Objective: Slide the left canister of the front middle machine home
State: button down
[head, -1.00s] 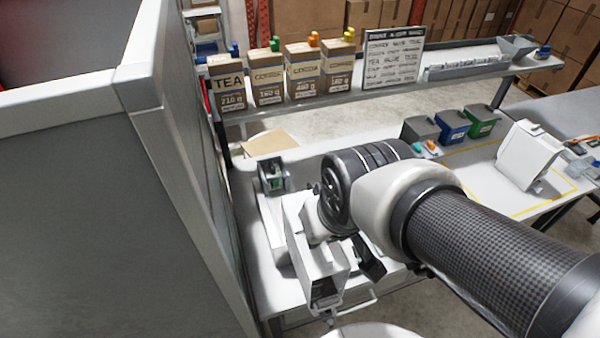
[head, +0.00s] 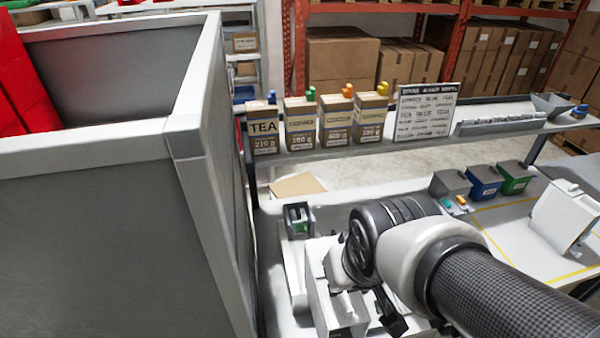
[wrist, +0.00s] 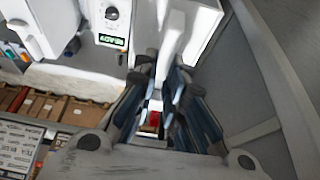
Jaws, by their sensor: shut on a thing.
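The white canister (head: 322,300) shows in the head view at the bottom, left of my wrist and partly cut off by the picture edge. In the wrist view a pale upright part (wrist: 175,42), which looks like part of it, runs up from between my fingers. My gripper (wrist: 157,88) is shut on it; the exact grip is blurred. In the head view my arm covers much of the gripper. A white machine (wrist: 103,18) with a knob and a green lit display stands beside the fingers. How far the canister sits in its machine is hidden.
A tall grey panel (head: 205,190) stands close on the left. Behind are a shelf with several labelled bags (head: 299,124) and a sign (head: 424,112). Grey, blue and green bins (head: 482,182) and a white unit (head: 562,217) stand on the bench to the right.

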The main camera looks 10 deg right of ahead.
jog(key=shift+w+f+b, duration=0.1)
jog(key=shift+w+b, duration=0.45)
jog(key=shift+w, duration=2.85)
jog(key=shift+w, duration=0.1)
jog(key=w, duration=0.7)
jog(key=shift+w+f, duration=0.2)
jog(key=shift+w, duration=0.2)
jog(key=shift+w+f+b, duration=0.6)
jog(key=shift+w+f, duration=0.15)
jog(key=shift+f, duration=0.15)
